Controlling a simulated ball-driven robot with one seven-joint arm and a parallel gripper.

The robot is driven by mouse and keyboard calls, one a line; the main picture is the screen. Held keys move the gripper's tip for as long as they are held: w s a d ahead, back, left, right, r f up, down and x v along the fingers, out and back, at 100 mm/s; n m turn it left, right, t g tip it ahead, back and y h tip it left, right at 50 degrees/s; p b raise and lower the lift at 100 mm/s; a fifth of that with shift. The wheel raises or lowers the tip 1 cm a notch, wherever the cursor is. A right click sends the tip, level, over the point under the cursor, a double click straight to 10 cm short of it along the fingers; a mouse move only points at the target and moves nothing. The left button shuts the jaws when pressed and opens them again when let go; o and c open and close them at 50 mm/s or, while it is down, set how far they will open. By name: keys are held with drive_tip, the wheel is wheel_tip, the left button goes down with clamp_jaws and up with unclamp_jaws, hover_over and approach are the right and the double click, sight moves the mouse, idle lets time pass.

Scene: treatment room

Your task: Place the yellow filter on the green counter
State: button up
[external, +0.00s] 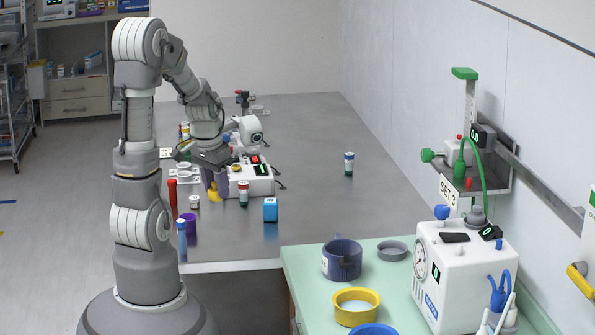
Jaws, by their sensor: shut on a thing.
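My gripper (214,178) is low over the grey table, left of the white device. It is shut on a small yellow piece, which appears to be the yellow filter (213,192). The piece is small and partly hidden by the gripper, so its exact shape and whether it touches the table cannot be told. The green counter (312,293) is at the lower right, apart from my gripper. A yellow ring-shaped dish (357,317) stands on it.
On the counter are a dark blue cup (341,262), a grey ring (392,251), a blue dish (374,330) and a white machine (465,275). Vials, a blue box (270,210) and a white device (252,184) crowd around my gripper.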

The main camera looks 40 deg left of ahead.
drive_tip(key=shift+r, duration=0.9)
drive_tip(key=w+d+m+p, duration=0.2)
drive_tip(key=w+d, duration=0.2)
drive_tip(key=d, duration=0.3)
drive_tip(key=w+d+r+m+p, duration=0.1)
drive_tip(key=w+d, duration=0.2)
drive_tip(key=d, duration=0.5)
drive_tip(key=w+d+m+p, duration=0.2)
drive_tip(key=w+d, duration=0.2)
drive_tip(key=d, duration=0.3)
drive_tip(key=s+d+f+m+h+p, duration=0.1)
drive_tip(key=s+d, duration=0.1)
drive_tip(key=d, duration=0.8)
drive_tip(key=s+d+f+m+p, duration=0.1)
drive_tip(key=d+m+p, duration=0.1)
drive_tip(key=d, duration=0.9)
drive_tip(key=shift+g, duration=0.3)
drive_tip(key=f, duration=0.4)
drive_tip(key=shift+s+a+f+b, duration=0.15)
drive_tip(key=shift+a+f+b, duration=0.05)
drive_tip(key=shift+a+b, duration=0.1)
wheel_tip(320, 180, down, 10)
drive_tip(key=b, duration=0.2)
drive_tip(key=shift+b, duration=0.35)
